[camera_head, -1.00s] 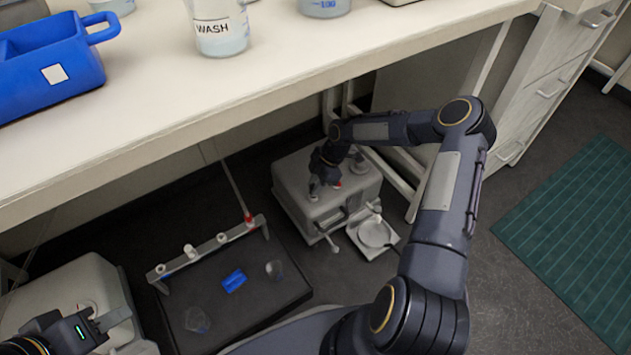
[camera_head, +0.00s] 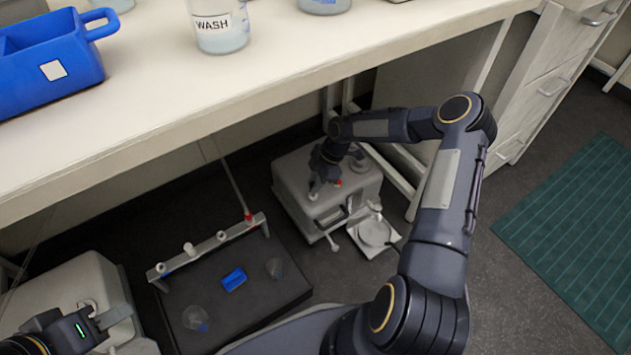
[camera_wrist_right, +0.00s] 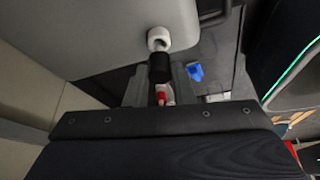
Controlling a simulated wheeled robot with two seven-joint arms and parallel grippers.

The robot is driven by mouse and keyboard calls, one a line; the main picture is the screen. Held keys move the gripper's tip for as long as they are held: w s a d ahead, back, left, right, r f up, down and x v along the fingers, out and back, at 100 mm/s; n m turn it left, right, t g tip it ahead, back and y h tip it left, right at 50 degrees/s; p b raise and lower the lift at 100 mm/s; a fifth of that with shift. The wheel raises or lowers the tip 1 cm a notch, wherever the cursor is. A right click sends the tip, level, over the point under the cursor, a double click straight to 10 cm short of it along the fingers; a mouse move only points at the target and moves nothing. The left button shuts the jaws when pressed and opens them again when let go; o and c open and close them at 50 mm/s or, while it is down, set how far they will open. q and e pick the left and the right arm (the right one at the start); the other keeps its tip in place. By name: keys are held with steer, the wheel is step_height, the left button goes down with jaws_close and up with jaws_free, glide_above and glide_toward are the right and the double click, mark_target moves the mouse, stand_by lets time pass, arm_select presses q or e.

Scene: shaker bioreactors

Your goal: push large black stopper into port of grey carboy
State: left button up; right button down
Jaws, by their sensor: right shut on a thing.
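The grey carboy (camera_head: 295,178) stands on the floor under the bench in the head view. In the right wrist view its wall (camera_wrist_right: 100,30) fills the upper left, with a white ring-shaped port (camera_wrist_right: 158,38). The large black stopper (camera_wrist_right: 159,68) is right at the port's lower edge and overlaps it in the picture; I cannot tell how far in it sits. My right gripper (camera_wrist_right: 160,85) is shut on the stopper. In the head view the right gripper (camera_head: 318,184) is at the carboy, partly hidden by its own wrist. My left gripper (camera_head: 108,322) is at lower left, away from the carboy.
The bench top (camera_head: 150,130) overhangs the carboy. A dark tray (camera_head: 260,300) with a blue item (camera_head: 234,279) and a rack bar (camera_head: 205,247) lies left of it. A white scale-like pan (camera_head: 374,233) stands in front. Another pale container (camera_head: 65,290) is at far left.

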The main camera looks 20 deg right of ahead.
steer(key=shift+f+b, duration=1.05)
steer(key=shift+f, duration=0.1)
stand_by(1.1)
steer(key=c, duration=1.1)
jaws_free()
steer(key=shift+c, duration=0.2)
steer(key=shift+r, duration=0.1)
steer(key=p+v, duration=0.3)
steer(key=v, duration=0.4)
steer(key=shift+r, duration=0.35)
steer(key=shift+d, duration=0.15)
